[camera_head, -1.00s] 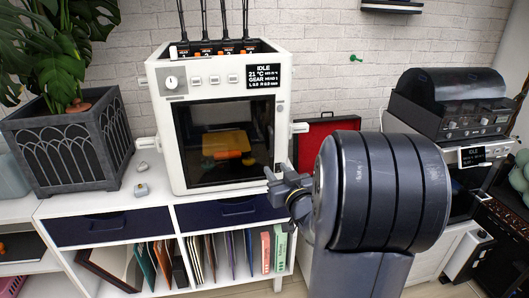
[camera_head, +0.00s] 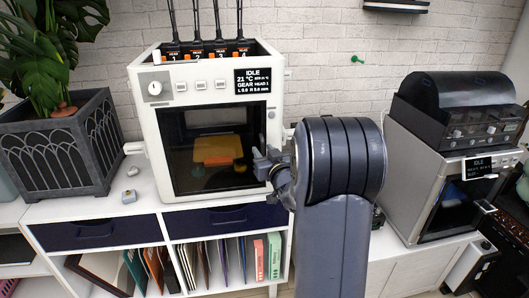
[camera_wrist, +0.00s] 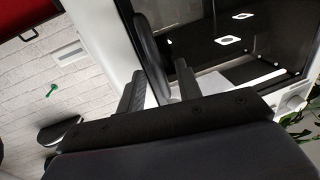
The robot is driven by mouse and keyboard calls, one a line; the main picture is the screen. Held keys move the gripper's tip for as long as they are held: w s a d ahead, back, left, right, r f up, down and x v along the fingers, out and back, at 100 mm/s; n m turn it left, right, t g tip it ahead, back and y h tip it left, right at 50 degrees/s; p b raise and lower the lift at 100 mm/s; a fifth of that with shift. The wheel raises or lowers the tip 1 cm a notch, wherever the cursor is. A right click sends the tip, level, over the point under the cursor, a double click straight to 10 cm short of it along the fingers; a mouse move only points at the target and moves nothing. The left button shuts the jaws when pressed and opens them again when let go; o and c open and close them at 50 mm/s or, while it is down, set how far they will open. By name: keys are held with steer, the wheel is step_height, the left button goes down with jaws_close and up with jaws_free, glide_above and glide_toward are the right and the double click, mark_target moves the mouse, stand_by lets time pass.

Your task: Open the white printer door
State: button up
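The white printer (camera_head: 146,120) stands on the white shelf unit. Its door (camera_head: 190,178) is a dark glass panel in the front and looks shut; an orange-yellow item shows dimly behind it. My gripper (camera_head: 263,163) is at the door's right edge, at about mid-to-low height. In the wrist view, my two dark fingers (camera_wrist: 158,88) stand apart beside the dark glass (camera_wrist: 235,45) and the white frame (camera_wrist: 98,35). A dark rounded bar (camera_wrist: 152,45) shows beyond the fingers; I cannot tell whether it is the door handle, or whether they touch it.
A potted plant in a dark grey planter (camera_head: 48,162) stands left of the printer. Small grey items (camera_head: 130,196) lie on the shelf top. A second, grey machine (camera_head: 408,180) stands at the right. A red case (camera_wrist: 20,15) shows in the wrist view.

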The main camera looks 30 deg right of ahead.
steer(key=shift+c, duration=0.3)
jaws_close()
steer(key=shift+s, duration=0.1)
